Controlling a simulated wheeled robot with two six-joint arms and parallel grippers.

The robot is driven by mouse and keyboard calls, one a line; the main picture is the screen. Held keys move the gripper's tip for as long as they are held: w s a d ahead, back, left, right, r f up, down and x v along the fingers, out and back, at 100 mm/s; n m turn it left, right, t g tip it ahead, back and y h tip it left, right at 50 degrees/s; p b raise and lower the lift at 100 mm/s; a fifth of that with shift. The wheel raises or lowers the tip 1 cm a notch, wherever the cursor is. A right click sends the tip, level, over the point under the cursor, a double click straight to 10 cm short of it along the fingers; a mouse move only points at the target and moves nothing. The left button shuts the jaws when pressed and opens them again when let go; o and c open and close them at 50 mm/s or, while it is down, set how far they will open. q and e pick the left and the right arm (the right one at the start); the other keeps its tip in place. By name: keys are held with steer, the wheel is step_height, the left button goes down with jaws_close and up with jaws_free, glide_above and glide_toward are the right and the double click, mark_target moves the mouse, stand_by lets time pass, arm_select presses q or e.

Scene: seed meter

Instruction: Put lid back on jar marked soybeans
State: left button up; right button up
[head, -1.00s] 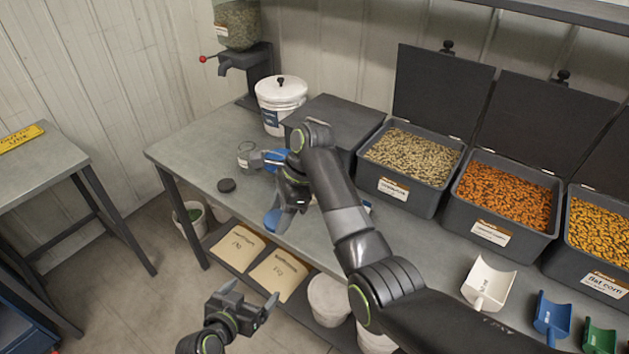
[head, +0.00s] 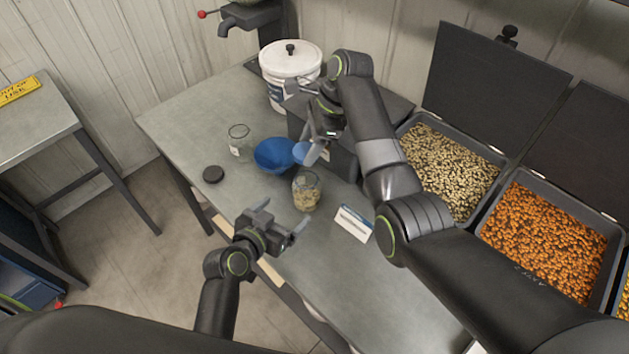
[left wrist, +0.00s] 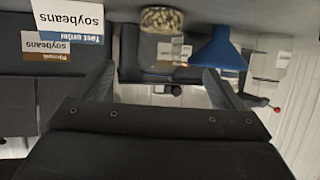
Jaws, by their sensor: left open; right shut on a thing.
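A clear jar with tan seeds (head: 307,192) stands open on the bench; it also shows upside down in the left wrist view (left wrist: 161,22), its label too blurred to read. An empty clear jar (head: 239,142) with a small label stands farther left. A black round lid (head: 213,174) lies flat near the bench's front edge. My left gripper (head: 283,222) is open and empty, just in front of the seed jar. My right gripper (head: 315,148) is shut on a small blue thing (head: 301,152), partly hidden, above the bench behind the seed jar.
A blue funnel (head: 271,156) stands between the two jars, wide end up. A white card (head: 353,222) stands right of the seed jar; in the left wrist view it reads soybeans (left wrist: 77,17). A white bucket (head: 288,88) and seed bins (head: 447,168) line the back.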

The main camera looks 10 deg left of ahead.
mark_target(306, 192)
arm_select(q)
steer(key=shift+s+a+r, duration=0.1)
steer(key=shift+s, duration=0.25)
arm_select(e)
steer(key=shift+s+a+r, duration=0.1)
steer(key=shift+s+a, duration=0.05)
steer(key=shift+s, duration=0.15)
arm_select(q)
steer(key=shift+w+d+f, duration=0.2)
steer(key=shift+w, duration=0.4)
arm_select(e)
steer(key=shift+w, duration=0.25)
arm_select(q)
steer(key=x, duration=1.1)
steer(key=shift+w, duration=0.15)
steer(key=c, duration=1.5)
arm_select(e)
steer(key=shift+f, duration=2.55)
